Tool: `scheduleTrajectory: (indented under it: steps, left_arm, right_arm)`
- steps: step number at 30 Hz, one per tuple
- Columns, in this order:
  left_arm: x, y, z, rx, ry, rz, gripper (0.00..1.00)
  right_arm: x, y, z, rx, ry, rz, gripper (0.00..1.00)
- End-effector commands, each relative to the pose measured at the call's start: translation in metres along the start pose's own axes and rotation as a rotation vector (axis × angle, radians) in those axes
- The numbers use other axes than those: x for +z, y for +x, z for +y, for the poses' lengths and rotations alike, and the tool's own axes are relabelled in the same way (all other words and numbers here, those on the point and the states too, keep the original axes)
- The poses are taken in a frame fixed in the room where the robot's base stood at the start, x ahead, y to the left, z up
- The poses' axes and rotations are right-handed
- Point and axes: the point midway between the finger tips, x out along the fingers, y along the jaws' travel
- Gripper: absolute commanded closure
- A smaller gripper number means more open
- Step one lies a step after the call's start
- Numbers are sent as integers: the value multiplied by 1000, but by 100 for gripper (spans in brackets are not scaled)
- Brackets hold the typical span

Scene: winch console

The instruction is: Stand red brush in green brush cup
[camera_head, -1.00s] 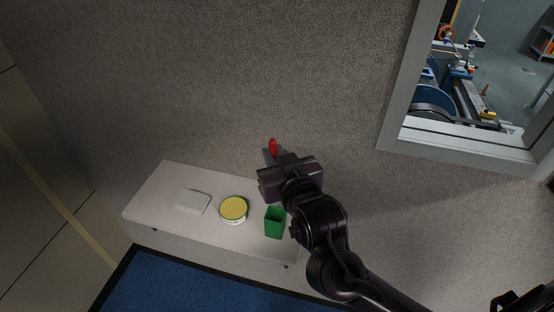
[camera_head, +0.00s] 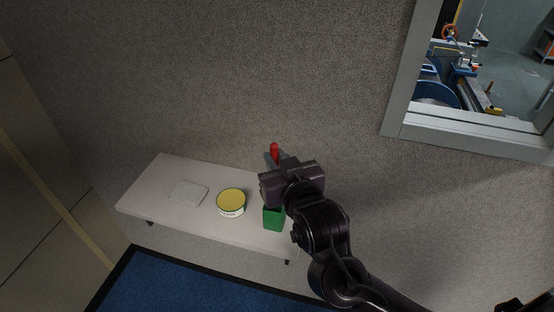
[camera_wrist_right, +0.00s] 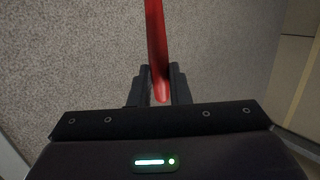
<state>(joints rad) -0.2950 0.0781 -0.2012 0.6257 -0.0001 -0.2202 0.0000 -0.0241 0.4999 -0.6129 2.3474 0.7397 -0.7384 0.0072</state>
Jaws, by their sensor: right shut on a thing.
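The red brush (camera_head: 274,152) is in my right gripper (camera_head: 268,180), its red end sticking up above the jaws in the head view. In the right wrist view the red brush (camera_wrist_right: 156,45) runs between the two dark fingers of my right gripper (camera_wrist_right: 158,88), which are shut on it. The green brush cup (camera_head: 273,218) stands on the shelf, just below the gripper in the picture; the gripper and arm hide its top and right side. The brush's lower part is hidden. My left gripper is not in view.
The pale shelf (camera_head: 150,196) runs along the grey wall. A yellow-topped round tin (camera_head: 231,202) stands left of the cup, and a flat white block (camera_head: 189,194) lies further left. A framed window (camera_head: 460,137) is at upper right.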

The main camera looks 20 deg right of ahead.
Motion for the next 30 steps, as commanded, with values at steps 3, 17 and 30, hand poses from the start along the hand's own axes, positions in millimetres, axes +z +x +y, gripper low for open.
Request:
scheduleTrajectory:
  steps: [3, 17, 30]
  left_arm:
    - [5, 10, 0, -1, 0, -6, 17]
    - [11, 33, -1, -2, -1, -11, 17]
    - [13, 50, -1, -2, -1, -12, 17]
  right_arm:
    - [12, 2, 0, 0, 0, -1, 100]
    - [49, 8, 0, 1, 0, -1, 100]
    - [76, 12, 0, 1, 0, 0, 100]
